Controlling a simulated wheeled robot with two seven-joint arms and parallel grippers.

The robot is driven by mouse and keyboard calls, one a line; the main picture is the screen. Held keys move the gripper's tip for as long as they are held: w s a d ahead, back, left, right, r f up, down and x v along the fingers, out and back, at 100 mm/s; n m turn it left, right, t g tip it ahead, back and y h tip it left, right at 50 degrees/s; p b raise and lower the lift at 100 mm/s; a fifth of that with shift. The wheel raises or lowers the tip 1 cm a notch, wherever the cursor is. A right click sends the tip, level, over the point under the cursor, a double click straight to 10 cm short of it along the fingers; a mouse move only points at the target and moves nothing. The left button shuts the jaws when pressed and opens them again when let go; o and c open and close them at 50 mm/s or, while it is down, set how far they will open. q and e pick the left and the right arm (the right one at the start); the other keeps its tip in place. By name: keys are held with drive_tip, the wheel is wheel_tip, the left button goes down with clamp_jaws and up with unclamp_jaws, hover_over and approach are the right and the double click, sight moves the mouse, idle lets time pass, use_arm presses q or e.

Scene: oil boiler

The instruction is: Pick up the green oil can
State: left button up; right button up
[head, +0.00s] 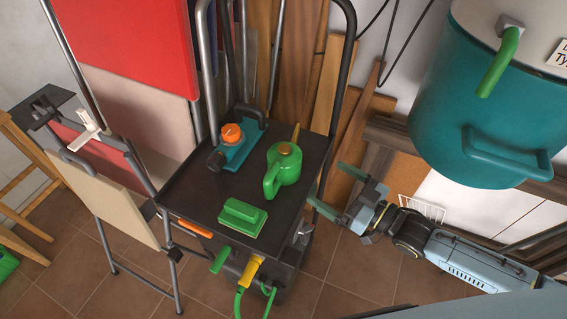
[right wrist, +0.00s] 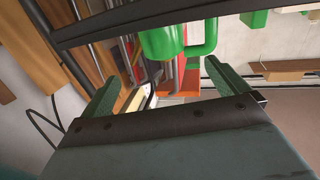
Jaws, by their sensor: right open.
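The green oil can (head: 284,165) stands on the black top of a cart, with its handle toward the front left and a yellowish spout tip behind it. My right gripper (head: 335,190) is to the right of the cart, just off its right edge and apart from the can. Its two green fingers are spread and empty. In the right wrist view, a green body with a loop handle (right wrist: 162,40), which looks like the oil can, lies beyond the open right fingers (right wrist: 163,85). My left gripper is not in view.
The cart top (head: 185,190) also carries a teal tool with an orange knob (head: 231,134) and a green block (head: 242,217). A dark tubular frame (head: 349,60) rises behind it. A large teal tank (head: 490,110) hangs over the right side, above my right arm.

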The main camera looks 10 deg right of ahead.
sight(298, 166)
drive_tip(key=x, duration=1.1)
drive_tip(key=shift+s+a, duration=0.2)
drive_tip(key=shift+a, duration=0.05)
drive_tip(key=shift+r, duration=0.1)
drive_tip(key=c, duration=1.2)
